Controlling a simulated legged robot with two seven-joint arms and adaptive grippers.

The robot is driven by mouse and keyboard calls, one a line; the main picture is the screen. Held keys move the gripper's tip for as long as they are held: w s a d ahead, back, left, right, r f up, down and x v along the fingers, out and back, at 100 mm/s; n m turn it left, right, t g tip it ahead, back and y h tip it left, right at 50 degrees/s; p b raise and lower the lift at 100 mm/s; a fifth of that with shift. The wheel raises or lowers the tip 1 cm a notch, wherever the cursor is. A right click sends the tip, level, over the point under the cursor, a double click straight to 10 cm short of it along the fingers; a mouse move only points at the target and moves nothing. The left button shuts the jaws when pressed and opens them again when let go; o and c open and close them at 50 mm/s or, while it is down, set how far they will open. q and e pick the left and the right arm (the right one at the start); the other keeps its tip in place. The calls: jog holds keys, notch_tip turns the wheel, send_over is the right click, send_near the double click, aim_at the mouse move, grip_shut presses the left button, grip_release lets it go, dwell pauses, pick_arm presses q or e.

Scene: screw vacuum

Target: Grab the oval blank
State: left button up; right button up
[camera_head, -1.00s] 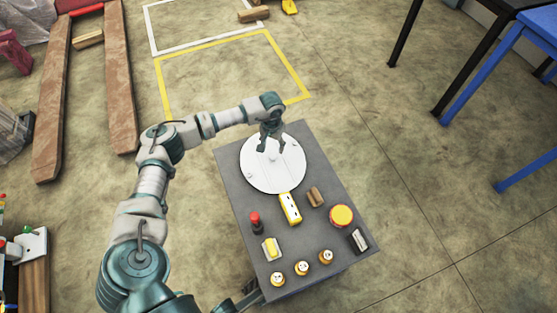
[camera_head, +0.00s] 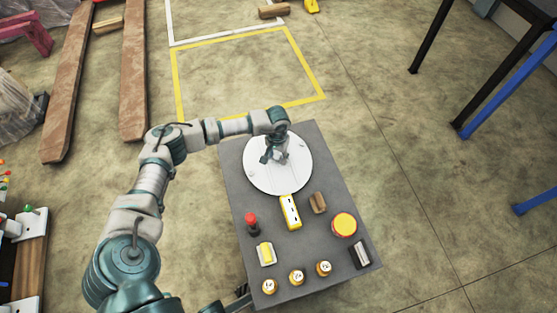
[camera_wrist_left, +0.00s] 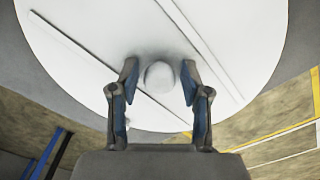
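The oval blank appears as a large white round disc (camera_head: 258,179) lying on the far end of the grey table. In the left wrist view the disc (camera_wrist_left: 90,70) fills most of the picture, with a small white knob (camera_wrist_left: 159,77) near its middle and thin ridges across it. My left gripper (camera_head: 274,158) is over the disc. In the left wrist view its fingers (camera_wrist_left: 158,80) are apart, one on each side of the knob, with visible gaps to it. My right gripper cannot be made out.
Blue table legs (camera_head: 500,90) stand at right.

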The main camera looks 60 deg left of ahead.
pick_arm(q)
grip_shut()
jog(key=shift+r, duration=0.1)
